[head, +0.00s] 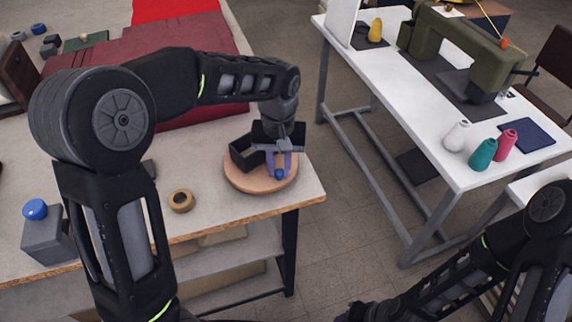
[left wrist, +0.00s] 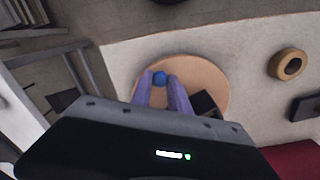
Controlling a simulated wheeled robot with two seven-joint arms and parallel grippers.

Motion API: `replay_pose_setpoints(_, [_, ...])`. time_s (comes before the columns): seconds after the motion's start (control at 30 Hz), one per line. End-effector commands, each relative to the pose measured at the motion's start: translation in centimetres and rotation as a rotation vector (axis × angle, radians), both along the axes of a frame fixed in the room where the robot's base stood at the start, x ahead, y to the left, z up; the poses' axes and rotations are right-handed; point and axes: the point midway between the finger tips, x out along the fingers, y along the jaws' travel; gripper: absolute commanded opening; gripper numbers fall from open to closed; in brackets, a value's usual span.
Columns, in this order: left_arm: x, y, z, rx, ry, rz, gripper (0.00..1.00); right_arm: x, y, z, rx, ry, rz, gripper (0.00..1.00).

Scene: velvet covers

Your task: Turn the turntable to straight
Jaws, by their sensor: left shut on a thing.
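The turntable (head: 240,184) is a round tan wooden disc near the front right corner of the work table. A black open-topped holder (head: 241,155) stands on it, partly hidden by my gripper. A small blue knob (head: 280,174) sits near the disc's front right edge. My left gripper (head: 279,165) reaches down over the disc, its purple fingers shut on the knob. In the left wrist view the blue knob (left wrist: 160,77) shows at the fingertips, above the disc (left wrist: 205,76). My right gripper (head: 356,312) is at the bottom edge, and its fingers are unclear.
A tape roll (head: 181,201) lies left of the turntable. A grey block with a blue knob (head: 36,210) stands at the table's left. Dark red fabric (head: 120,65) covers the back. A white table with a sewing machine (head: 455,50) and thread spools (head: 483,154) stands right, across open floor.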

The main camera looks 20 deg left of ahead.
Motion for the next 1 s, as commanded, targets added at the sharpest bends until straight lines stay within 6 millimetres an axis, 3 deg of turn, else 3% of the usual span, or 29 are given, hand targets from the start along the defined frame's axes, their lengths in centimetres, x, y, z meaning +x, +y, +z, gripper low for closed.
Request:
replay_pose_setpoints(0.6, [-1.7,1.5,0.0,-0.001,-0.001,-0.293,0.0,0.1,0.0,-0.7,0.002,-0.003,0.001,0.36])
replay_pose_setpoints(1.0, [-2.1,2.0,0.1,0.0,-0.001,-0.382,0.0,0.1,0.1,-0.8,0.002,-0.004,0.001,0.36])
